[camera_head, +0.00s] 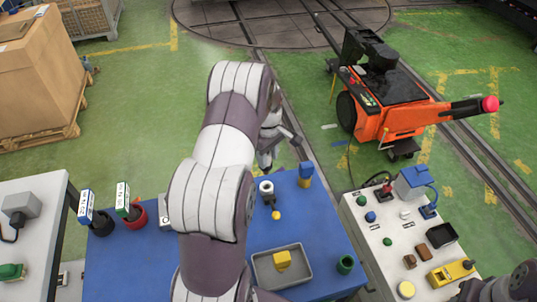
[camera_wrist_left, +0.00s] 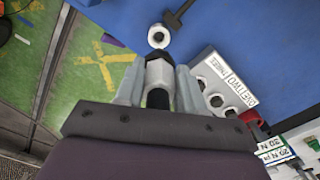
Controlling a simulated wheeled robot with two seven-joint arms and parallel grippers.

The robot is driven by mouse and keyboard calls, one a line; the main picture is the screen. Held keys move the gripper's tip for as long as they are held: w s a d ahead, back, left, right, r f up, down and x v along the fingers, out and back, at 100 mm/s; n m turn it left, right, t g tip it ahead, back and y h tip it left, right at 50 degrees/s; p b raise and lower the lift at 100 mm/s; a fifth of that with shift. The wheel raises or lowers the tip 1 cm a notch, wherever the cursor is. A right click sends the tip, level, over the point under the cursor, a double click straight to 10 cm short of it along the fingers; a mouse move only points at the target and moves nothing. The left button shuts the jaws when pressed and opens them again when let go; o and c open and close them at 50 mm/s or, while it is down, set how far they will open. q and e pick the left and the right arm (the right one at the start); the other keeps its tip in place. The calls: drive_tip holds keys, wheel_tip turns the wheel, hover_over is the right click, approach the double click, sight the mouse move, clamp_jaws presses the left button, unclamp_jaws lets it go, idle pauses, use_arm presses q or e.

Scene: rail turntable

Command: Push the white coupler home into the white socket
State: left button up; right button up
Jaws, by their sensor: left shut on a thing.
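My left gripper (camera_head: 268,152) is above the far edge of the blue table (camera_head: 310,225) in the head view. In the left wrist view the gripper (camera_wrist_left: 158,88) is shut on a coupler (camera_wrist_left: 158,72) with a pale body and dark parts. The coupler points towards the white socket (camera_wrist_left: 158,36), a white ring with a dark hole. The socket (camera_head: 266,187) also shows in the head view, below the gripper. A gap shows between coupler and socket in the wrist view. The right gripper is not in view; only part of that arm shows at lower right.
A labelled panel with several round holes (camera_wrist_left: 222,85) stands beside the socket. A blue-topped yellow piece (camera_head: 306,174) and a green cup (camera_head: 345,264) stand nearby. A white table (camera_head: 385,240) adjoins at right.

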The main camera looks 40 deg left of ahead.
sight(268, 165)
use_arm(q)
drive_tip(key=shift+w+d, duration=0.1)
drive_tip(key=shift+w, duration=0.05)
wheel_tip(268, 165, down, 5)
drive_tip(key=b, duration=0.3)
drive_tip(key=shift+f, duration=0.45)
drive_tip(key=shift+r, duration=0.1)
idle(1.2)
drive_tip(key=shift+f+b, duration=1.2)
drive_tip(key=shift+f, duration=1.05)
drive_tip(key=o, duration=1.2)
drive_tip(key=shift+o, duration=0.2)
